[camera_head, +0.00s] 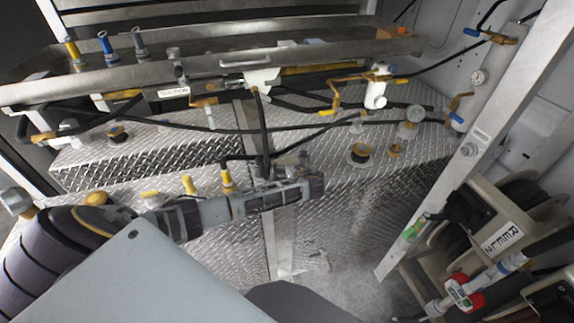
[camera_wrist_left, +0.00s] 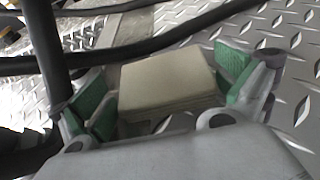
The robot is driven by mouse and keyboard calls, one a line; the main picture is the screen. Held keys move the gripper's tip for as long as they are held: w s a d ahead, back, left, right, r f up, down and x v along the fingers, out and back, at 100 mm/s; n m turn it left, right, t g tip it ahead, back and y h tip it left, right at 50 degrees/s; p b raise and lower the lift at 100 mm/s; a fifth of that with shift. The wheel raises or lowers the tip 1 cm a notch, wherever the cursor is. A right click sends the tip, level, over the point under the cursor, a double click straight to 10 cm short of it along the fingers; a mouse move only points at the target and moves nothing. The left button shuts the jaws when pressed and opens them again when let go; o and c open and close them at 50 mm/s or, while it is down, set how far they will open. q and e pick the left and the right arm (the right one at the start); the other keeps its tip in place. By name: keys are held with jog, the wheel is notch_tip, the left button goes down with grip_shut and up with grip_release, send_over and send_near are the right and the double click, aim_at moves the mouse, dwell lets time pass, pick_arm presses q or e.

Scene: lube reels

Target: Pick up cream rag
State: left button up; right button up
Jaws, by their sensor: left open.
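The cream rag (camera_wrist_left: 166,82) is a folded, flat block on the diamond-plate metal surface, seen in the left wrist view. My left gripper (camera_wrist_left: 163,86) is open, with its green-padded fingers on either side of the rag. A small gap shows at the right finger; contact at the left finger cannot be told. In the head view my left arm reaches in from the left, and its gripper end (camera_head: 283,170) is over the middle of the diamond-plate deck. I cannot make out the rag there. My right gripper is not in view.
Black hoses (camera_wrist_left: 150,50) cross beyond the rag, and one stands upright by the left finger. A metal tray (camera_head: 215,58) runs along the back of the deck (camera_head: 340,205). Hose reels (camera_head: 505,225) stand at the right behind a metal post (camera_head: 470,150). Yellow-handled valves (camera_head: 227,180) are near my arm.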

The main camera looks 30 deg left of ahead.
aim_at(288, 163)
pick_arm(q)
jog(key=c, duration=0.7)
jog(key=shift+r, duration=5)
